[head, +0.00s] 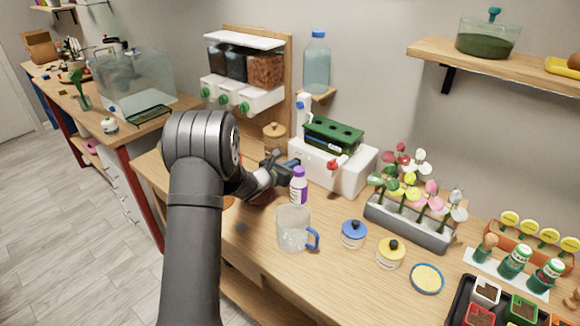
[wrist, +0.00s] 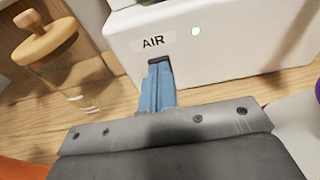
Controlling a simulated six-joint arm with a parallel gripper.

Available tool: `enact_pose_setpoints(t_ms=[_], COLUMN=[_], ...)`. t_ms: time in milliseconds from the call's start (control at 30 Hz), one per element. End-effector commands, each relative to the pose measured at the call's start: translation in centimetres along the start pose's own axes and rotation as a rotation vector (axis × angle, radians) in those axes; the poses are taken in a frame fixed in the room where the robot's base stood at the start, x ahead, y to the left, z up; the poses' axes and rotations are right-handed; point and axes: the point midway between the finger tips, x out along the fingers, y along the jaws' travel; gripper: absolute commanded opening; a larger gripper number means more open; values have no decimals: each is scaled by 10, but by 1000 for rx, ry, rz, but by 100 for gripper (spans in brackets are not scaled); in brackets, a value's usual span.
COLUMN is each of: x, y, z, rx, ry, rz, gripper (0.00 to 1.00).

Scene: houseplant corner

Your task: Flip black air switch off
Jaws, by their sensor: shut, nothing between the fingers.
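The white box (head: 352,180) stands against the wall in the head view, and its front fills the top of the wrist view (wrist: 250,45). It carries an AIR label (wrist: 153,42) and a small pale green light (wrist: 195,31) that looks lit. Below the label a bit of the black air switch (wrist: 159,61) shows; my fingers cover most of it, so its position cannot be read. My gripper (wrist: 159,78) is shut, with its blue fingertips at the switch; I cannot tell if they touch it. In the head view my gripper (head: 291,163) is at the box's left front.
A glass jar with a wooden lid (wrist: 62,60) stands left of my fingers. A purple-labelled bottle (head: 298,186) and a clear jug (head: 294,228) stand close in front of the box. A red lever (head: 337,163) is on the box's front. Potted flowers (head: 415,195) stand to the right.

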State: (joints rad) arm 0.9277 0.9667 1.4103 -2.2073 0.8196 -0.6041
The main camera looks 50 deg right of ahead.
Motion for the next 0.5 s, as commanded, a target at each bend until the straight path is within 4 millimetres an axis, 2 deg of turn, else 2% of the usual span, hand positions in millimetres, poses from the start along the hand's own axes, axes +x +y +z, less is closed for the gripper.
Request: enact_pose_setpoints(t_ms=[300,367,500], x=[0,-5,-28], y=[0,0,1], z=[2,2,0], rx=[0,0,0], ry=[4,3,5], rz=[-1,0,2], gripper=[0,0,0])
